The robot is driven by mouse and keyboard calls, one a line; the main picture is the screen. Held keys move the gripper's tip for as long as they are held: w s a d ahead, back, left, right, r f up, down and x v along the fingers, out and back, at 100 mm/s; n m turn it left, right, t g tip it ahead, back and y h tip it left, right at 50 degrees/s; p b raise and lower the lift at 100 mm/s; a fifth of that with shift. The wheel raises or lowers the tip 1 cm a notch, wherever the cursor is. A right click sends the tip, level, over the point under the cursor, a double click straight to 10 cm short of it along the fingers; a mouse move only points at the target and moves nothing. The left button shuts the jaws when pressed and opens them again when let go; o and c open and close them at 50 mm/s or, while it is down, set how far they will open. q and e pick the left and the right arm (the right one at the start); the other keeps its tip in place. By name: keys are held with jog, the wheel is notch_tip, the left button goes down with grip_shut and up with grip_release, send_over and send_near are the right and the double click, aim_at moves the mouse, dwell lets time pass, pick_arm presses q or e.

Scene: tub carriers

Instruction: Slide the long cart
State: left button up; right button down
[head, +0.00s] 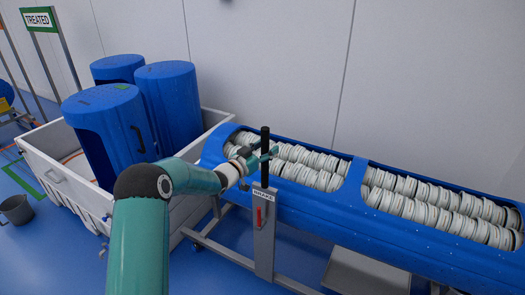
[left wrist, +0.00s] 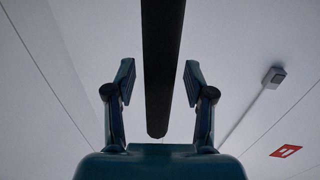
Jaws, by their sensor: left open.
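The long cart (head: 335,215) is a blue trough on a grey metal frame, filled with rows of white ring-shaped parts, and it runs to the right edge of the head view. An upright black handle (head: 265,170) stands at its left end, above a grey post with a red lever (head: 259,217) and a brake label. My left gripper (head: 264,155) is at the handle. In the left wrist view the handle (left wrist: 162,60) runs between the two open fingers, with a gap on each side. My right gripper is in neither view.
A white tub carrier (head: 50,172) with several blue drums (head: 110,140) stands close to the cart's left end. A pale wall is behind. Blue floor shows in front.

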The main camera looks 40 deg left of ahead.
pick_arm(q)
jog(key=s, duration=1.2)
jog(key=shift+a, duration=0.35)
jog(key=w+d+f+g+h, duration=0.1)
jog(key=w+d+f+h, duration=0.1)
jog(key=d, duration=0.4)
jog(key=w+d+f+h, duration=0.1)
jog(key=d+f, duration=0.1)
jog(key=d, duration=0.4)
jog(key=s+d+f+n+g+h+p, duration=0.1)
jog(key=s+d+f+g, duration=0.1)
jog(key=d+f, duration=0.45)
jog(key=s+d+f+g, duration=0.1)
jog(key=d+f+g, duration=0.2)
jog(key=d+f, duration=0.35)
jog(key=s+d+f+n+g, duration=0.1)
jog(key=s+d+f+g, duration=0.6)
jog(key=s+f, duration=0.5)
jog(key=s+f+g, duration=0.1)
jog(key=s+g, duration=0.1)
jog(key=s, duration=0.5)
jog(key=s+d+f+g+y, duration=0.1)
jog(key=s+f+g, duration=0.1)
jog(key=s, duration=0.6)
jog(key=shift+d+n, duration=0.3)
jog(key=shift+n, duration=0.1)
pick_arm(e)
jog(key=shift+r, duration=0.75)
